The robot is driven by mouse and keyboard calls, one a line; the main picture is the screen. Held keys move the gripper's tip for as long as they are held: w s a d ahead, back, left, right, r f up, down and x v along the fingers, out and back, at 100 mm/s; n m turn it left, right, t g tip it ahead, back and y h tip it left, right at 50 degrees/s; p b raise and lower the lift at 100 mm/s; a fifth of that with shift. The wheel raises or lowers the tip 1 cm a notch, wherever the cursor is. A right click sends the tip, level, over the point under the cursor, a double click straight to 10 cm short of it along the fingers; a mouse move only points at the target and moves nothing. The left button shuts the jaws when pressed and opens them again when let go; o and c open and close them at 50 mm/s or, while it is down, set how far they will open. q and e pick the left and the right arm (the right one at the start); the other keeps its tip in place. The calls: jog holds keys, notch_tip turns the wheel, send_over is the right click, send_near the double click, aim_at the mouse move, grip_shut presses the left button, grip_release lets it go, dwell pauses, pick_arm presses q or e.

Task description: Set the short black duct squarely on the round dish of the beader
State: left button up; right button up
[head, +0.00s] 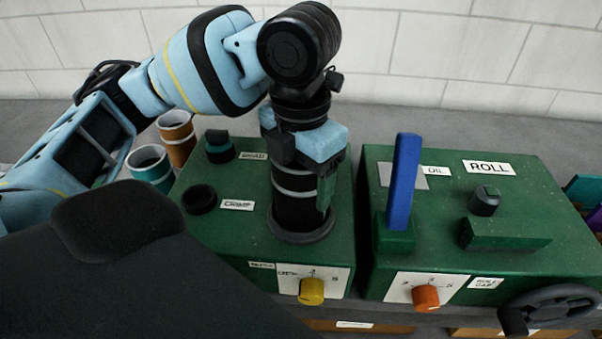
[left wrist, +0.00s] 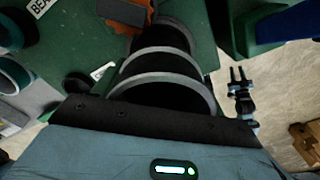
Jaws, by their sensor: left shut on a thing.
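The short black duct (head: 296,208) has pale grey bands and looks upright in the head view. My left gripper (head: 305,160) is shut on its upper part from above. The duct's lower end is over the round dark dish (head: 303,237) of the green beader (head: 240,240). Whether it touches the dish I cannot tell. In the left wrist view the duct (left wrist: 165,65) stretches away from my gripper and hides most of the dish. A small dark two-pronged shape there looks like my right gripper (left wrist: 237,76), its prongs apart.
The green roll machine (head: 540,195) with a blue upright handle (head: 404,185) stands close on the right. A dark knob (head: 219,146) and a black ring (head: 199,199) are on the beader's left. Banded ducts (head: 150,166) stand behind left. A yellow dial (head: 312,291) is in front.

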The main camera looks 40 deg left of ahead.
pick_arm(q)
jog(key=o, duration=1.1)
pick_arm(e)
jog(key=shift+a, duration=0.15)
pick_arm(q)
jog(key=shift+r, duration=0.4)
notch_tip(320, 180, up, 11)
jog(key=shift+f+p, duration=0.15)
jog(key=shift+p, duration=1.05)
jog(key=shift+r, duration=0.4)
pick_arm(e)
jog(key=shift+t, duration=0.4)
jog(key=w+r, duration=0.1)
jog(key=r, duration=0.1)
jog(key=w+r, duration=0.1)
jog(key=shift+w+d+r, duration=0.3)
jog(key=shift+d, duration=0.05)
